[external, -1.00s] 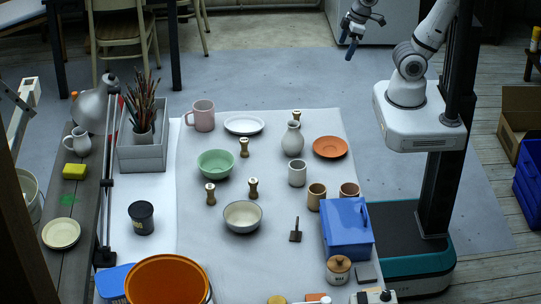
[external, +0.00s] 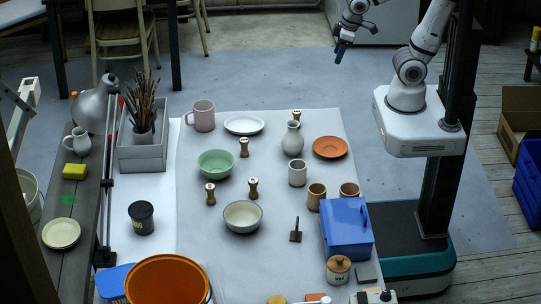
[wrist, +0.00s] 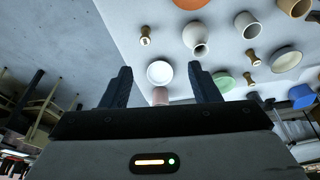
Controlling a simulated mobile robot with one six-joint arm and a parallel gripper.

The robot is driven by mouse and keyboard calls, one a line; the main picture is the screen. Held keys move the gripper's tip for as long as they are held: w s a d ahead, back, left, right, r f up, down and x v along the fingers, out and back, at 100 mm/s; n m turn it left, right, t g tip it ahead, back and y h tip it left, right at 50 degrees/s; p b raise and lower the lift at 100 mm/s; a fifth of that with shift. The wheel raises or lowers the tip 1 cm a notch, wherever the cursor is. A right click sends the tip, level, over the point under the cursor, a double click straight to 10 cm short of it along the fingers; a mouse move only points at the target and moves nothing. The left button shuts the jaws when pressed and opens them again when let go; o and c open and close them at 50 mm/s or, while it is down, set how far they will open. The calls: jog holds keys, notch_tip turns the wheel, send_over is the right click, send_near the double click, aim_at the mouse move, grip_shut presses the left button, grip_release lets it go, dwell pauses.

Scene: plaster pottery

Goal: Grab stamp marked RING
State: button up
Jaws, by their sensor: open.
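Several small wooden stamps with dark middles and pale tops stand on the table. One stamp (external: 297,115) is at the far edge by the white vase, another (external: 244,147) is by the green bowl, and a pair, left stamp (external: 210,194) and right stamp (external: 253,188), stands nearer. The far stamp also shows in the wrist view (wrist: 145,35). Their markings are too small to read, so I cannot tell which says RING. My gripper (external: 340,51) is open and empty, high beyond the table's far end; its fingers show in the wrist view (wrist: 160,80).
The white vase (external: 292,140) stands close to the far stamp. A white plate (external: 244,125), orange plate (external: 330,147), green bowl (external: 215,163) and cream bowl (external: 242,217) lie around the stamps. A blue box (external: 347,230) is at the right. Bare table shows between the pieces.

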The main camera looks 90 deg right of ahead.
aim_at(298, 112)
jog(key=w+d+f+m+b, duration=0.1)
jog(key=w+f+m+b, duration=0.1)
jog(key=f, duration=0.6)
jog(key=w+d+f+m+g+b, duration=0.1)
jog(key=w+d+f+m+b, duration=0.1)
jog(key=w+f+b, duration=0.3)
jog(key=w+d+f+m+g+h+b, duration=0.1)
jog(key=w+f+m+b, duration=0.3)
jog(key=f, duration=0.7)
jog(key=shift+w+d+f, duration=0.35)
jog(key=shift+w+d, duration=0.05)
jog(key=shift+d, duration=0.25)
jog(key=shift+w+d+f, duration=0.2)
jog(key=shift+w+f, duration=0.05)
jog(key=shift+f, duration=1)
jog(key=shift+w+d+f, duration=0.25)
jog(key=shift+w+f, duration=0.05)
jog(key=shift+f, duration=0.95)
jog(key=shift+w+d+f, duration=0.2)
jog(key=shift+w+f, duration=0.05)
jog(key=shift+f, duration=1)
jog(key=shift+c, duration=0.5)
jog(key=c, duration=1)
jog(key=shift+o, duration=0.2)
